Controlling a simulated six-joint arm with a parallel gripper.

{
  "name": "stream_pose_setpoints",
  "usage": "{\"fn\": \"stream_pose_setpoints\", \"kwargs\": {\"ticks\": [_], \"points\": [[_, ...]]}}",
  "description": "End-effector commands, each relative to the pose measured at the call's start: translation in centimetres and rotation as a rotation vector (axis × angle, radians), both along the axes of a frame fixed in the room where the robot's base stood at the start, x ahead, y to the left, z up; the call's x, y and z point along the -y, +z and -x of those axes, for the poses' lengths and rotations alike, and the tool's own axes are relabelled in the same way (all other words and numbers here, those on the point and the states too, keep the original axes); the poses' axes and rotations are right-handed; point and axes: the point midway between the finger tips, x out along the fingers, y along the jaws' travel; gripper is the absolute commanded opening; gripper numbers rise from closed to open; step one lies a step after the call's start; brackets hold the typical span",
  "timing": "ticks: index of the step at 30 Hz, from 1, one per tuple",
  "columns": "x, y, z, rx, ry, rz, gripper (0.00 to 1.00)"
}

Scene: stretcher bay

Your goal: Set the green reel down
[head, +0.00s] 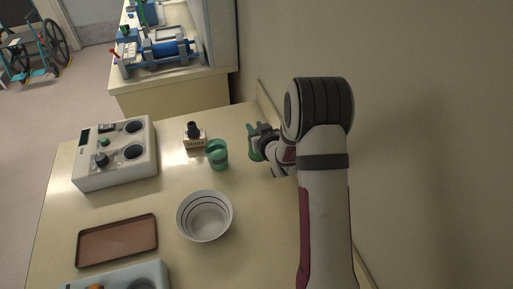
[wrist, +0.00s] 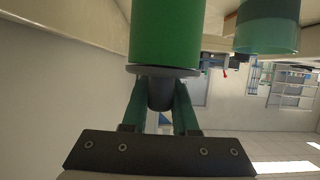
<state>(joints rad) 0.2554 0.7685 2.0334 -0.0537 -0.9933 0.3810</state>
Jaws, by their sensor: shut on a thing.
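The green reel (wrist: 167,32) shows large at the top middle of the wrist view, with a grey flange (wrist: 163,71) at its near end. My gripper (wrist: 160,100) is shut on the dark stub below that flange, one dark green finger on each side. The reel's far end is cut off by the frame. In the head view my gripper (head: 256,142) is at the right side of the table, partly behind my arm. I cannot tell whether the reel touches the table.
A green cup-like piece (head: 217,155) and a dark-capped bottle (head: 194,133) stand left of my gripper. A striped bowl (head: 204,216), brown tray (head: 117,241) and grey control box (head: 115,153) are on the table (head: 171,188). A wall is close at right.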

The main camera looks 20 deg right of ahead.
Motion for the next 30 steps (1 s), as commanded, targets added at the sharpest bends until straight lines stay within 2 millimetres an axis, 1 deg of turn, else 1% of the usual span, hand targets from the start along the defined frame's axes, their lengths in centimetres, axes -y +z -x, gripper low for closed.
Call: {"fn": "stream_pose_setpoints", "kwargs": {"ticks": [3, 6, 7, 18, 19, 23, 30], "points": [[0.0, -2.6, 0.0, -0.002, 0.0, 0.0, 0.0], [-0.1, -4.4, 0.0, -0.001, 0.0, 0.001, 0.0], [-0.1, -4.7, 0.0, 0.0, 0.0, 0.001, 0.0], [-0.1, -5.2, 0.0, 0.002, -0.001, 0.001, 0.0], [-0.1, -5.1, 0.0, 0.002, -0.001, 0.001, 0.32], [-0.1, -5.1, 0.0, 0.002, -0.001, 0.001, 0.56], [-0.1, -5.1, 0.0, 0.002, 0.001, 0.002, 0.57]]}}
